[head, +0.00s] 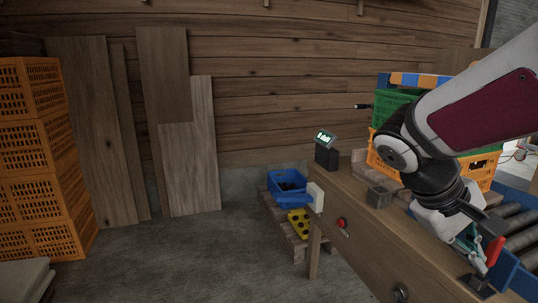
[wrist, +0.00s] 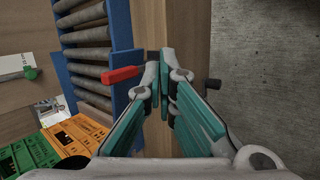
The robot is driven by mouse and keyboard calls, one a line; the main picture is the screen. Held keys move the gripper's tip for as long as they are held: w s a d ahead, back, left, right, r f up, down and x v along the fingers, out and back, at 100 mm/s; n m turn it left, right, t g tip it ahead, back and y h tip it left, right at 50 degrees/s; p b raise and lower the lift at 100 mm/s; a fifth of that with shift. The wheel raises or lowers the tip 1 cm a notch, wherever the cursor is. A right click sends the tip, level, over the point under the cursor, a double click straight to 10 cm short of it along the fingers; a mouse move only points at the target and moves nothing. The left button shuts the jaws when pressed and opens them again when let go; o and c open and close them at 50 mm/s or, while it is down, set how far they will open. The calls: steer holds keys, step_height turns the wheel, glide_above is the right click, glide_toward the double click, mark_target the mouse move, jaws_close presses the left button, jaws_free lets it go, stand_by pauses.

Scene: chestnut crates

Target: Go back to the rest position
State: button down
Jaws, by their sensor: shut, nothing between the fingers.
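My gripper (head: 474,246) is over the near right part of the wooden bench (head: 345,215), beside a red lever (head: 495,250). In the wrist view my gripper (wrist: 163,62) has its two fingertips together with nothing between them. The red lever shows left of the fingertips in the wrist view (wrist: 122,74), close to them; I cannot tell whether they touch. My arm reaches in from the right and hides part of the bench and crates.
A roller conveyor with blue sides (wrist: 88,62) runs beside the bench. Green (head: 395,107) and orange (head: 385,158) crates stand behind my arm. Orange crates (head: 35,160) stack at left.

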steer(key=s+a+f+m+y, duration=0.1)
steer(key=s+a+y, duration=0.3)
steer(key=s+a, duration=0.45)
steer(key=s+a+f+m+y, duration=0.1)
steer(key=s+a+y, duration=0.35)
steer(key=s, duration=0.75)
step_height(320, 180, up, 31)
steer(key=t+p, duration=0.4)
steer(key=p, duration=2.5)
steer(key=shift+w+t+h, duration=0.2)
steer(key=shift+t+h, duration=0.1)
steer(key=shift+h, duration=0.15)
